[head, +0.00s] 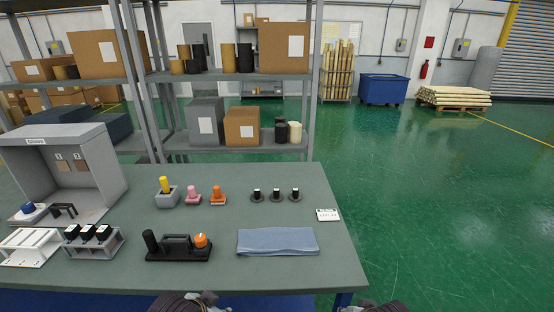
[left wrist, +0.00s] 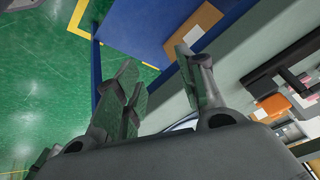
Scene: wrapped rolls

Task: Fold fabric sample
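The fabric sample (head: 278,241) is a flat blue-grey cloth strip, wider than deep, on the table near its front edge, right of centre. Thin lines along its front edge suggest layers, but I cannot tell how many. In the head view, part of my left arm's end (head: 185,302) shows at the bottom edge, in front of the table. In the left wrist view my left gripper (left wrist: 160,86) has its fingers apart with nothing between them. Part of my right arm's end (head: 372,307) shows at the bottom edge, right of the table's corner; its fingers are hidden.
The green-grey table (head: 318,199) is bare around the cloth. Left of it stands a black tray (head: 178,254) with a black cylinder and an orange-topped piece. Three black discs (head: 275,197) stand behind it, and a small label card (head: 328,215) lies at the right edge.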

